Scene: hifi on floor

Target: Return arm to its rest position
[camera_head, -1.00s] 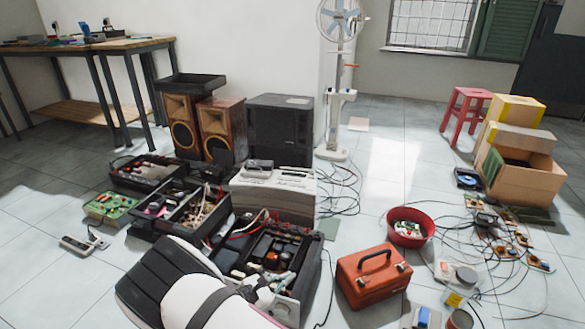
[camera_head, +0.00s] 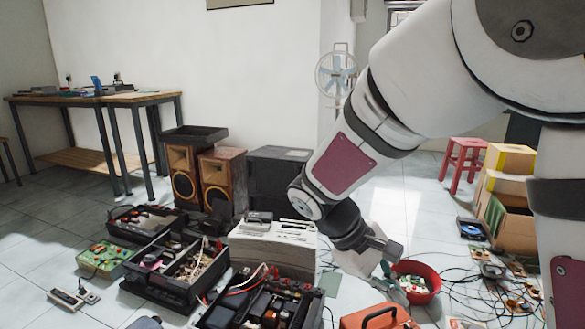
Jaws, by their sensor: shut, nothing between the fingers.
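My arm (camera_head: 410,100) is raised across the right half of the head view, bent, with its forearm slanting down to the left. My gripper (camera_head: 376,266) hangs at its lower end, above the floor between the white machine and the red bowl. It is shut and holds nothing. It is small in the picture and partly hidden by the wrist.
An open black case (camera_head: 258,305), a white machine (camera_head: 275,245) and trays of parts (camera_head: 180,265) crowd the floor. An orange toolbox (camera_head: 378,318) and a red bowl (camera_head: 416,280) stand near the gripper. Speakers (camera_head: 220,175) stand behind. Cables and cardboard boxes (camera_head: 505,215) lie right.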

